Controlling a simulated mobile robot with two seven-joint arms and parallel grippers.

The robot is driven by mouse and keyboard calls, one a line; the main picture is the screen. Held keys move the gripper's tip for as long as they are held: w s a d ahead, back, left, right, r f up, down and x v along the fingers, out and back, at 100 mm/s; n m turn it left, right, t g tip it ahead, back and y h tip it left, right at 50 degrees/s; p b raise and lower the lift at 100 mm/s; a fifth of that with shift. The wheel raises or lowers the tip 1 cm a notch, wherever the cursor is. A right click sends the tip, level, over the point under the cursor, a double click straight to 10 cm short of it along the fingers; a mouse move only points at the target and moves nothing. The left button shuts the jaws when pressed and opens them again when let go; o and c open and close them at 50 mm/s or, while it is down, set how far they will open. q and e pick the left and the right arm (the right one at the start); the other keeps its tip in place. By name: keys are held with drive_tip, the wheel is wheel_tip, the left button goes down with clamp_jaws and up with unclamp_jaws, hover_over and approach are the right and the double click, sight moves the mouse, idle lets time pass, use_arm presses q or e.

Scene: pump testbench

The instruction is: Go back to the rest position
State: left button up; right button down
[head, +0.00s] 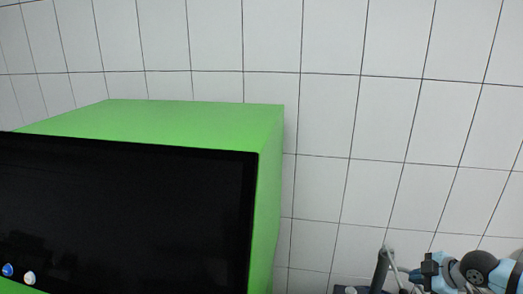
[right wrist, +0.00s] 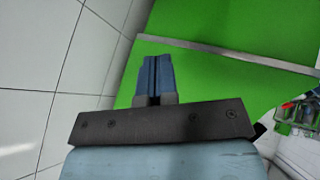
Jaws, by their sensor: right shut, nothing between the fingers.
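My right gripper (head: 412,271) shows at the lower right of the head view, at the end of my arm coming in from the right edge. In the right wrist view its two blue fingers (right wrist: 155,72) are pressed together with nothing between them. The gripper is to the right of the green testbench cabinet (head: 269,190) in the head view. My left gripper is in neither view.
The cabinet has a large black screen (head: 130,215) with a blue button (head: 8,270) and a white button (head: 29,278). A dark grey pipe-like part (head: 380,270) stands beside my right gripper. White tiled wall (head: 400,110) fills the background. A green surface (right wrist: 225,85) lies beyond the fingers.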

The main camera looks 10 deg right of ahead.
wheel_tip(320, 180, up, 5)
drive_tip(key=p, duration=0.5)
drive_tip(key=s+a+f+m+t+y, duration=0.1)
drive_tip(key=s+a+f+m, duration=0.1)
drive_tip(key=s+a+f, duration=0.4)
drive_tip(key=s+a+f+m+y, duration=0.1)
drive_tip(key=s+a+f, duration=0.1)
drive_tip(key=a+f, duration=0.75)
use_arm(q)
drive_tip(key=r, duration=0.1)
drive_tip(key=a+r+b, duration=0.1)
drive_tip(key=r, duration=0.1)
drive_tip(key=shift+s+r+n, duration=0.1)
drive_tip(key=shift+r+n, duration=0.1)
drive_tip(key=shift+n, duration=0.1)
use_arm(e)
drive_tip(key=s+a+f+m+t+h, duration=0.1)
drive_tip(key=s+a+f+m, duration=0.1)
drive_tip(key=s+a+m, duration=0.2)
drive_tip(key=s+a+f+m+t+h, duration=0.1)
drive_tip(key=s+a+f+m+h, duration=0.1)
drive_tip(key=s+a, duration=0.4)
drive_tip(key=s+m, duration=0.1)
drive_tip(key=s, duration=0.3)
drive_tip(key=shift+f+m, duration=0.25)
drive_tip(key=shift+m, duration=0.15)
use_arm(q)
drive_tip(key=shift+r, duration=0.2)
use_arm(e)
drive_tip(key=shift+s, duration=0.1)
